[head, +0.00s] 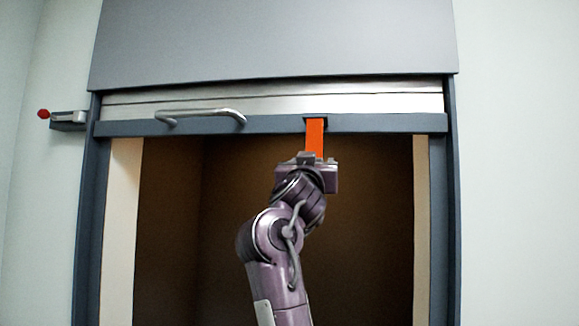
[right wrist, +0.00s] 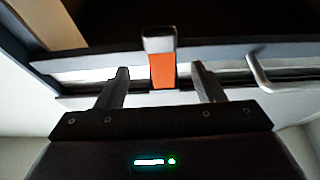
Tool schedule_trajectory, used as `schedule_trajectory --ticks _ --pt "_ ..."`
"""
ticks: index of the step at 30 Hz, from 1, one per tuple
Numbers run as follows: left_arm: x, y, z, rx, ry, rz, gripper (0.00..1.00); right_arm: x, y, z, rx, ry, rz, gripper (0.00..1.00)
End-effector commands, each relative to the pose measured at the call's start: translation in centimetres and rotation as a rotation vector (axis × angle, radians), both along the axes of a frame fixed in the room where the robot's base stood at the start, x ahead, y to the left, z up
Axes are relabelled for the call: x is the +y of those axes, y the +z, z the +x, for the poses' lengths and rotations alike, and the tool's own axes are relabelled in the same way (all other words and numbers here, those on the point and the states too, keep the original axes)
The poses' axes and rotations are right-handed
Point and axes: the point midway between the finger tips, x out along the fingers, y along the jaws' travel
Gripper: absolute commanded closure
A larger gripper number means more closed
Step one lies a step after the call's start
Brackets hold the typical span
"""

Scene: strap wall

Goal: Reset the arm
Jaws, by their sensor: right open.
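An orange strap (head: 315,138) hangs from the bottom bar (head: 370,123) of a raised roll-up door (head: 370,103). My right gripper (head: 310,160) is at the strap's lower part, in the upper middle of the open doorway. In the right wrist view the gripper (right wrist: 161,72) is open, with its two fingers apart. The orange strap (right wrist: 162,72), with a grey end piece (right wrist: 158,41), shows between the fingers with a gap on each side. In the head view the gripper hides the strap's lower end. My left gripper is not in view.
A metal handle (head: 205,112) sits on the door's bottom bar, left of the strap. A latch with a red knob (head: 43,114) is on the wall left of the frame. Dark frame posts (head: 88,210) stand at both sides. The dark opening (head: 370,220) looks empty.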

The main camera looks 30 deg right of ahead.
Motion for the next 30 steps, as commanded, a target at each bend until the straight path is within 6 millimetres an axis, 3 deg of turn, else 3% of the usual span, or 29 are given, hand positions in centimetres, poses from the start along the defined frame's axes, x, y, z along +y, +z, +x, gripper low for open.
schedule_trajectory --ticks 7,22,26,30 --pt "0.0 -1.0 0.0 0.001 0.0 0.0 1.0 0.9 -0.5 -1.3 -0.002 -0.001 0.0 0.38" --pt "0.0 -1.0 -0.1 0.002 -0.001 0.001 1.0 0.9 -1.0 -0.8 0.008 -0.001 -0.003 0.38" --pt "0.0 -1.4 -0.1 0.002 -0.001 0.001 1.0 1.0 -4.6 2.0 0.064 0.002 -0.018 0.38" --pt "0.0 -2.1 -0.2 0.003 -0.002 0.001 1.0 1.3 -12.2 7.0 0.173 0.014 -0.049 0.38"
